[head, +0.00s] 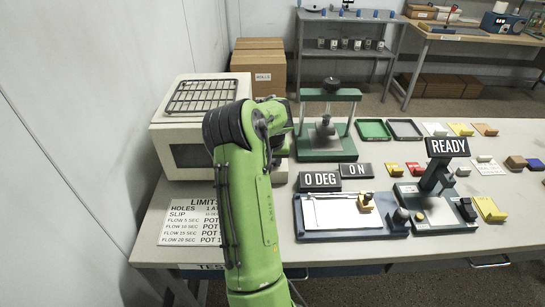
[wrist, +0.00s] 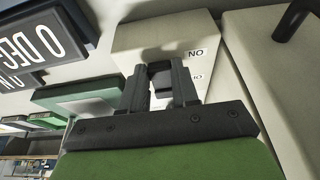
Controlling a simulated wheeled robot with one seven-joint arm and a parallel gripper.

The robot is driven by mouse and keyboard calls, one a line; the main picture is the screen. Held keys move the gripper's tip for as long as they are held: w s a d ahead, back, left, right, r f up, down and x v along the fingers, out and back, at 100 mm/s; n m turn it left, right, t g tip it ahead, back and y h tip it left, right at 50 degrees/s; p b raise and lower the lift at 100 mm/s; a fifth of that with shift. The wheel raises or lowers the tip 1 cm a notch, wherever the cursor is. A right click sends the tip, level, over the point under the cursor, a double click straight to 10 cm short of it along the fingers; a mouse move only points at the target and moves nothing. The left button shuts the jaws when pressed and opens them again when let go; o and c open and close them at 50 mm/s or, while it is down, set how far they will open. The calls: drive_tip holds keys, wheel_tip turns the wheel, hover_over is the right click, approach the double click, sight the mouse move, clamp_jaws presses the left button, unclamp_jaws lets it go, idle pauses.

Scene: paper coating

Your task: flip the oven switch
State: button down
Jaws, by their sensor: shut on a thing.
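The oven (head: 185,130) is a cream box at the back left of the table, with a wire rack on top. My green arm (head: 250,190) crosses in front of its right side and hides my gripper and the switch there. In the wrist view, my gripper (wrist: 160,80) is at a cream switch box (wrist: 140,38), with its fingers around the small dark oven switch (wrist: 160,69) and shut on it. Signs right of my arm read "0 DEG" (head: 320,180) and "ON" (head: 356,170).
A green press (head: 325,135) stands close right of my arm. A clipboard-like coating board (head: 340,214), a READY stand (head: 440,170) and small coloured blocks fill the right side. A LIMITS card (head: 190,222) lies front left. A wall is close on the left.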

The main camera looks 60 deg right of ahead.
drive_tip(key=y+p, duration=0.1)
drive_tip(key=p, duration=0.3)
drive_tip(key=r+g+y+p, duration=0.1)
drive_tip(key=p, duration=0.2)
drive_tip(key=shift+w+d+r+y+p, duration=0.2)
drive_tip(key=shift+d+y+p, duration=0.1)
drive_tip(key=shift+d+p, duration=0.1)
drive_tip(key=shift+w+d+f+g+y+p, duration=0.15)
drive_tip(key=shift+g+y+p, duration=0.4)
drive_tip(key=shift+p, duration=0.55)
drive_tip(key=shift+f, duration=0.1)
drive_tip(key=c, duration=0.8)
unclamp_jaws()
drive_tip(key=shift+c, duration=0.2)
wheel_tip(320, 180, up, 16)
drive_tip(key=p, duration=0.1)
drive_tip(key=shift+d, duration=0.35)
